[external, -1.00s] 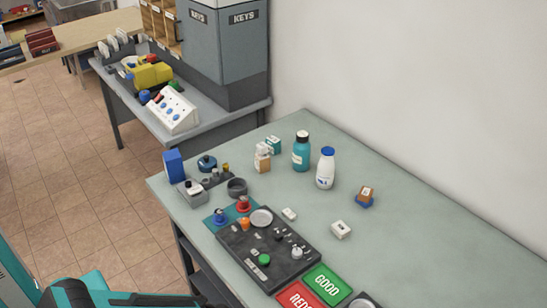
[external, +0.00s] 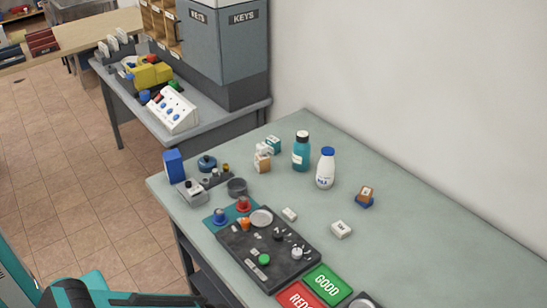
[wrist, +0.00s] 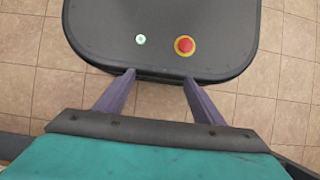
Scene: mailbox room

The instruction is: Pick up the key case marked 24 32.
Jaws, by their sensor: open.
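Several small labelled cases stand on the grey-green table (external: 440,245). One white case (external: 341,229) and a smaller white one (external: 289,214) lie to the right of the dark panel. A tan-and-white case (external: 262,162) and a teal case (external: 273,145) stand near the back. Their markings are too small to read, so I cannot tell which is 24 32. My gripper (wrist: 158,77) is open and empty in the wrist view, above my own base and away from the table. In the external view its fingers are not visible.
The table's right side is clear. A KEYS cabinet (external: 235,55) stands behind.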

